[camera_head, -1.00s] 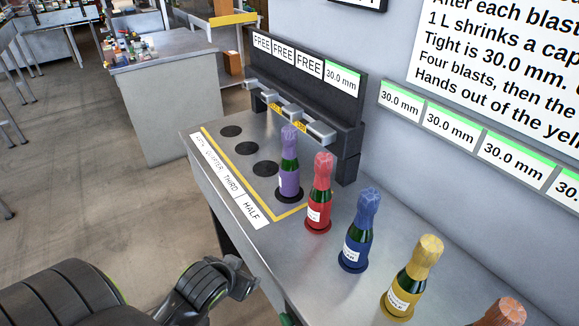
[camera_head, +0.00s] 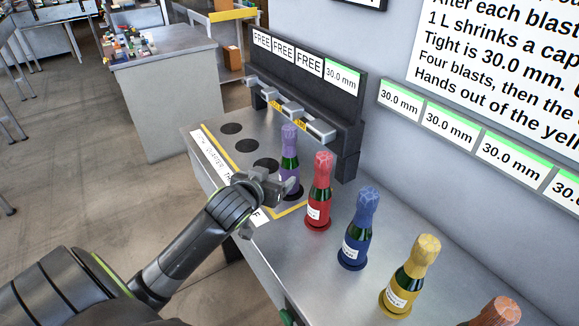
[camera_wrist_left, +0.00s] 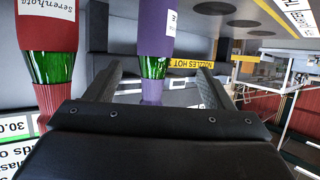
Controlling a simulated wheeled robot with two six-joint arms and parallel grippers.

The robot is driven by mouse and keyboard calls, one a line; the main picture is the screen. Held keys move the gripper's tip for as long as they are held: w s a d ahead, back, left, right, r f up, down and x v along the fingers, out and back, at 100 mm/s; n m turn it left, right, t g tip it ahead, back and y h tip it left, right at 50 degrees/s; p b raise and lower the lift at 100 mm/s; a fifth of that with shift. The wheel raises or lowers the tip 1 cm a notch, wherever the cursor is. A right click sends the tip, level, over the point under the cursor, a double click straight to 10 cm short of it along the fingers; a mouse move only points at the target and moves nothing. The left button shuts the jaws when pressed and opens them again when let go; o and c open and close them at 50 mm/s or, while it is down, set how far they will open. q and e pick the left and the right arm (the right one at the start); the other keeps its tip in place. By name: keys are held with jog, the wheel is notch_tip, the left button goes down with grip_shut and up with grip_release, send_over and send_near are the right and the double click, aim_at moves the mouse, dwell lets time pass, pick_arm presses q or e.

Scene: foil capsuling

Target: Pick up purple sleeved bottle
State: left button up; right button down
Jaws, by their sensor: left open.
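The purple sleeved bottle (camera_head: 289,146) stands upright on the station nearest the red bottle, inside the yellow line. Its lower part is partly hidden by my left gripper (camera_head: 275,184), which is beside it at body height. In the left wrist view, which is upside down, the purple bottle (camera_wrist_left: 154,35) shows between the two spread fingers, with its green glass neck and purple cap partly behind the gripper body. The fingers are open and I cannot see them touching it. My right gripper is not in view.
The red bottle (camera_head: 319,190) stands close to the right of the purple one, and the left wrist view shows it (camera_wrist_left: 48,70) beside one finger. Blue (camera_head: 357,230), yellow (camera_head: 410,275) and orange (camera_head: 500,312) bottles follow. A dark nozzle rack (camera_head: 300,110) stands behind. Several dark spots are empty.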

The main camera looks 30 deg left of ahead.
aim_at(286, 172)
pick_arm(q)
jog(key=x, duration=0.5)
jog(key=shift+p, duration=0.3)
jog(key=shift+w+f+p, duration=0.25)
jog(key=shift+w+p, duration=0.1)
jog(key=shift+w, duration=0.3)
jog(key=shift+p+x, duration=0.4)
jog(key=shift+x, duration=1.55)
jog(key=shift+s+d+f, duration=0.1)
jog(key=shift+d+f, duration=0.1)
jog(key=shift+d, duration=0.05)
